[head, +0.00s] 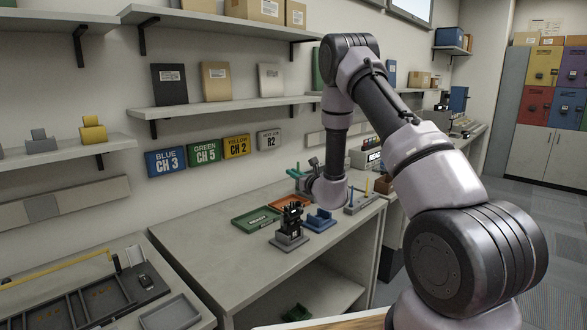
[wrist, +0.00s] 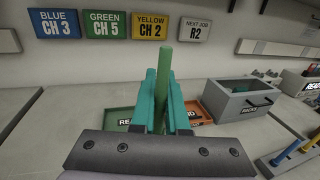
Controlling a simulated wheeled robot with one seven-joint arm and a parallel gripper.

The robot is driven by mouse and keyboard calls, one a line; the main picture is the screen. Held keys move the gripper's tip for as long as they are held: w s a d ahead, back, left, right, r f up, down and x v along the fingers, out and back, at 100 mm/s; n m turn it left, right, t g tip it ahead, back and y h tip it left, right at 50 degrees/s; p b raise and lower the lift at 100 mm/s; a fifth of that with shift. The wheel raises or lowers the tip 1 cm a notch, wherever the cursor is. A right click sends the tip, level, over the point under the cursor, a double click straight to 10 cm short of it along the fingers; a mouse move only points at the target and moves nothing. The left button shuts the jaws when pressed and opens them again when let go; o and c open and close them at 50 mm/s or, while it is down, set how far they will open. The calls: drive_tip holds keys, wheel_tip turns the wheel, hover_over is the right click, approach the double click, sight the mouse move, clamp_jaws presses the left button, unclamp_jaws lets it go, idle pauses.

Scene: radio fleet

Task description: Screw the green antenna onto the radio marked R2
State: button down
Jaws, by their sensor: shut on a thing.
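My gripper's teal fingers are shut on a green antenna (wrist: 164,62) in the wrist view. The antenna is a plain green rod that stands up between the fingertips (wrist: 163,85), and its lower part is hidden by them. In the head view my gripper (head: 296,173) is above the bench behind the trays, and the antenna is hard to make out there. A black upright device (head: 291,216) stands in a grey holder on the bench, apart from my gripper. No R2 mark is readable on it. A wall sign (head: 269,140) reads "NEXT JOB R2".
A green tray (head: 246,220) and an orange tray (wrist: 199,119) lie on the bench. A blue holder (head: 320,224) and a rack with blue and yellow rods (head: 358,209) stand to the right. A grey open box (wrist: 246,103) is at right in the wrist view. Shelves hang above.

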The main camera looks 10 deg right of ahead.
drive_tip(key=shift+f, duration=1.1)
drive_tip(key=shift+f, duration=1.25)
idle(0.6)
drive_tip(key=c, duration=0.8)
unclamp_jaws()
drive_tip(key=shift+c, duration=0.2)
drive_tip(key=v, duration=1)
drive_tip(key=shift+s+d, duration=0.15)
drive_tip(key=shift+s, duration=0.25)
